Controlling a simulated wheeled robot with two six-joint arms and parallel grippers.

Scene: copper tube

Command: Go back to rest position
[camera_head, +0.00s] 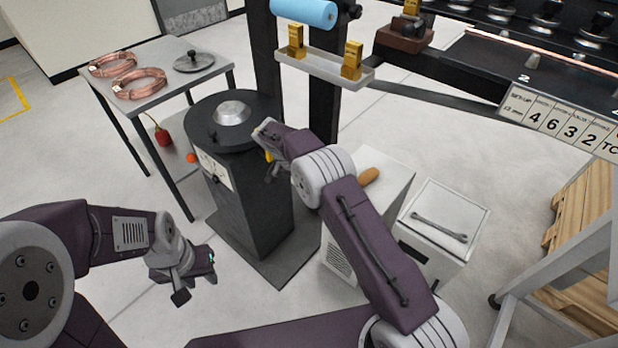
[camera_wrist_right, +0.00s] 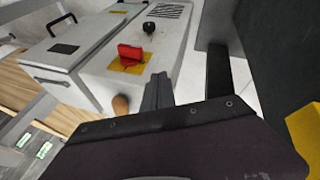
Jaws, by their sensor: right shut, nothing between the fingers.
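My left gripper (camera_head: 181,294) hangs low at the left in the head view, over bare floor and in front of the black cabinet; nothing is seen in it, and its finger gap is unclear. My right arm reaches up through the middle of the head view. Its gripper (camera_head: 265,150) is beside the round top of the black cabinet (camera_head: 245,190), with its tips partly hidden. In the right wrist view the right gripper's fingers (camera_wrist_right: 157,92) are together and empty, in front of a light grey box (camera_wrist_right: 140,65) with a red switch (camera_wrist_right: 130,53).
A table (camera_head: 165,95) with copper coils (camera_head: 139,83) and a lid (camera_head: 194,61) stands at the left back. White boxes (camera_head: 445,225) stand close right of my right arm. A machine bench (camera_head: 480,75) and wooden pallet (camera_head: 575,235) are at the right.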

